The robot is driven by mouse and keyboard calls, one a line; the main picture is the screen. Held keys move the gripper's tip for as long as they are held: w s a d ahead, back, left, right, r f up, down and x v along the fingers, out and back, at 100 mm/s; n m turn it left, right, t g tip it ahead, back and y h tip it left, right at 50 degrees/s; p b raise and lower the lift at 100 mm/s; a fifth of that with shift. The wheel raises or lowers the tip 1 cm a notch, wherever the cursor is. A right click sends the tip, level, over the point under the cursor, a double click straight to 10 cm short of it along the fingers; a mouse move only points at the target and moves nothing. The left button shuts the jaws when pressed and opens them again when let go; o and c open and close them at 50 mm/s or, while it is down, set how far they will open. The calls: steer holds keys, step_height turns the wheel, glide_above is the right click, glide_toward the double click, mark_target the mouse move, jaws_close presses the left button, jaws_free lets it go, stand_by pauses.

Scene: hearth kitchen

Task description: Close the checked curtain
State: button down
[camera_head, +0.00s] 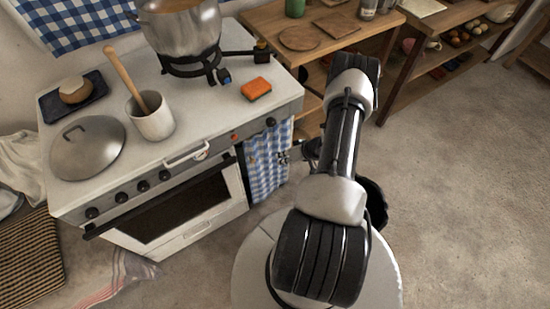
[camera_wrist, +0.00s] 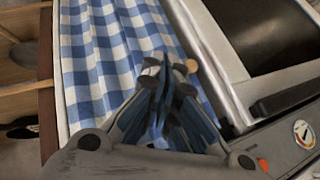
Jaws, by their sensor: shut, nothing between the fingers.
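The blue-and-white checked curtain (camera_head: 266,165) hangs in pleats at the right end of the white stove's front, beside the oven door. It looks spread over most of the compartment there. My gripper (camera_head: 284,157) is at the curtain's right part, partly hidden by my arm. In the wrist view the curtain (camera_wrist: 105,55) fills the left-middle. My gripper's fingertips (camera_wrist: 160,68) are together and empty in front of it, and I cannot tell whether they touch the cloth. A small round wooden-coloured piece (camera_wrist: 191,66) shows beside the fingertips.
The oven door (camera_head: 185,210) with its dark bar handle is left of the curtain. A pot (camera_head: 180,28), a lid (camera_head: 88,148), a white crock (camera_head: 151,118) and an orange sponge (camera_head: 256,88) sit on the stove. Wooden shelves (camera_head: 262,20) stand behind my arm. Floor at right is clear.

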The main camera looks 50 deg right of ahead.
steer(key=w+a+f+b, duration=0.2)
steer(key=w+a+f, duration=0.2)
steer(key=w+a, duration=0.1)
steer(key=shift+w+f, duration=0.3)
steer(key=shift+w, duration=0.25)
steer(key=shift+w+a, duration=0.25)
steer(key=shift+a, duration=0.7)
steer(key=shift+w+a, duration=0.2)
steer(key=shift+a, duration=0.75)
